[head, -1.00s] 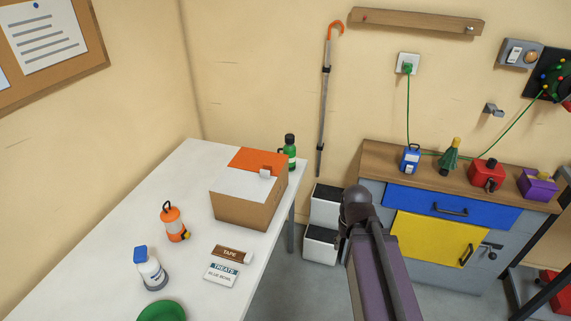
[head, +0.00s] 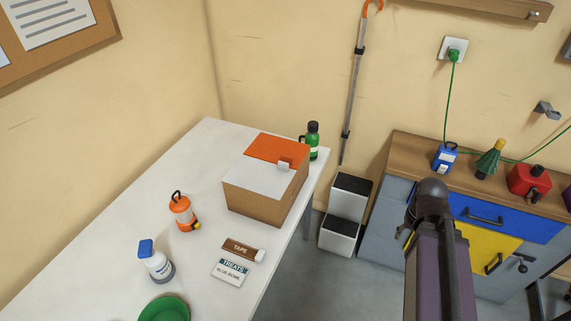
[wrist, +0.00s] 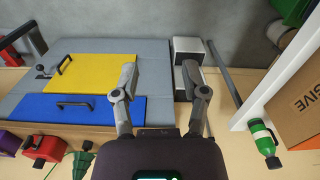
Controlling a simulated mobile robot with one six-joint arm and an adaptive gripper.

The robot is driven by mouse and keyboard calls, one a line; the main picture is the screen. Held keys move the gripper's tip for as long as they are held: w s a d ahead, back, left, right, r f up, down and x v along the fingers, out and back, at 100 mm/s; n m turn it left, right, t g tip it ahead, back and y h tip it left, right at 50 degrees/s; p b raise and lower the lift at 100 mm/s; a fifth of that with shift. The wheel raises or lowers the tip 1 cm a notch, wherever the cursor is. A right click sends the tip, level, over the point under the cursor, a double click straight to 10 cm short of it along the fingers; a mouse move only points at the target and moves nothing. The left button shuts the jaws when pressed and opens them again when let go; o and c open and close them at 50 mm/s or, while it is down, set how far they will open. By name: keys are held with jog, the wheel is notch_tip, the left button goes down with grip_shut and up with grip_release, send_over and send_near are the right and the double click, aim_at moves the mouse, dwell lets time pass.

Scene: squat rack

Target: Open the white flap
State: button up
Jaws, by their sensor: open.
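A cardboard box (head: 258,206) stands on the white table. Its top has a white flap (head: 258,178) on the near side and an orange flap (head: 277,148) on the far side, both lying closed. A small white tab (head: 284,166) sits near where the flaps meet, at the right. In the head view my arm hides the gripper's fingers.
A green bottle (head: 313,140) stands behind the box. A step stool (head: 340,234) and cabinet (head: 386,238) are right.

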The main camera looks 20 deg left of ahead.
jog(key=shift+d, duration=0.15)
jog(key=o, duration=0.4)
jog(key=shift+o, duration=0.4)
jog(key=shift+w+r, duration=0.1)
jog(key=shift+w, duration=0.05)
notch_tip(320, 180, up, 13)
jog(key=m+p, duration=0.1)
jog(key=p, duration=1.2)
send_over(283, 170)
jog(key=shift+w, duration=0.3)
jog(key=shift+f, duration=0.2)
notch_tip(283, 170, down, 13)
jog(key=b, duration=1.3)
jog(key=shift+f+b, duration=0.2)
jog(key=shift+b, duration=0.1)
